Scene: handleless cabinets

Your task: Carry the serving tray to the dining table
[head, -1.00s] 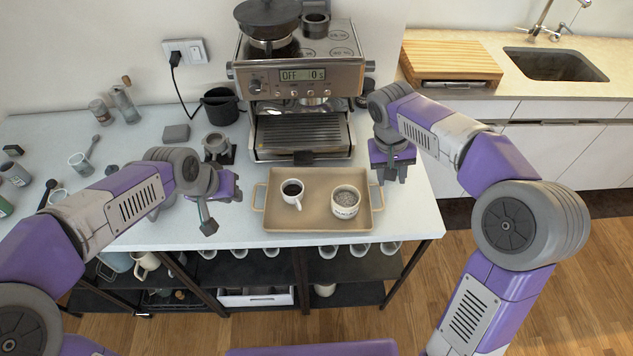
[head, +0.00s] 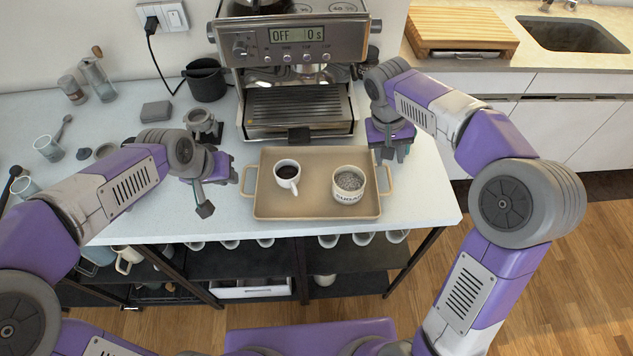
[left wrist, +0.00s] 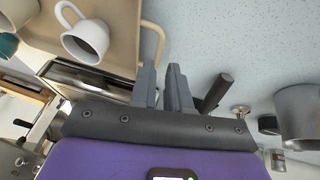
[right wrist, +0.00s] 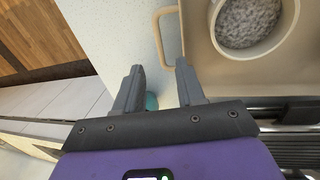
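The tan serving tray (head: 315,208) lies flat on the white counter in front of the coffee machine. It carries a white cup of dark coffee (head: 287,174) and a white lettered bowl of grey granular contents (head: 349,184). My right gripper (head: 393,155) is just beyond the tray's right handle (head: 387,178). In the right wrist view its fingers (right wrist: 158,75) are apart and empty, with the handle (right wrist: 160,35) ahead.
The coffee machine (head: 296,60) stands close behind the tray. A black knock box (head: 206,80) and a portafilter (head: 203,122) are to the left. A wooden board (head: 460,32) and sink (head: 575,35) are on the right counter. Wooden floor (head: 540,290) is open at right.

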